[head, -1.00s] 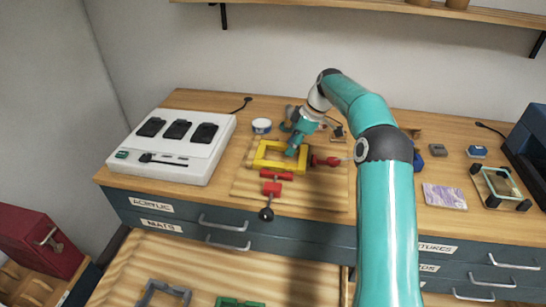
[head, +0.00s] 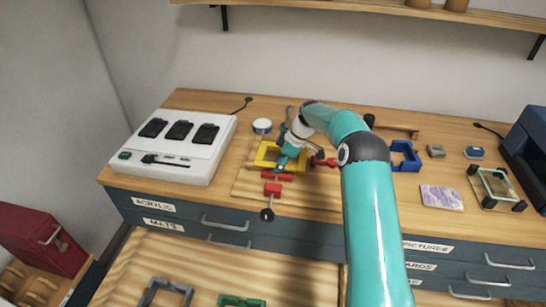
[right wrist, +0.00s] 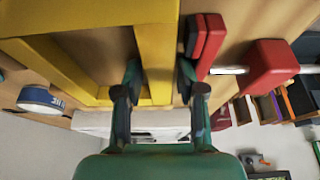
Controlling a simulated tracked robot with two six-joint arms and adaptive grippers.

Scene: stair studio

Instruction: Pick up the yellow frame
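The yellow frame (head: 259,153) lies on a wooden board (head: 247,187) on the workbench, next to red clamp parts. My right gripper (head: 283,160) is down at the frame's right portion in the head view, hiding part of it. In the right wrist view a bar of the yellow frame (right wrist: 156,45) passes between the two fingers of my right gripper (right wrist: 160,75). One finger is on each side of the bar, and the fingers are spread. I cannot tell whether they touch it. My left gripper is not in view.
Red clamps (head: 273,189) with a black knob (head: 267,214) stand in front of the frame; another red clamp (head: 324,162) is at its right. A white charger box (head: 170,170) is at left. A blue frame (head: 405,157) lies at right. A round tin (head: 262,126) stands behind.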

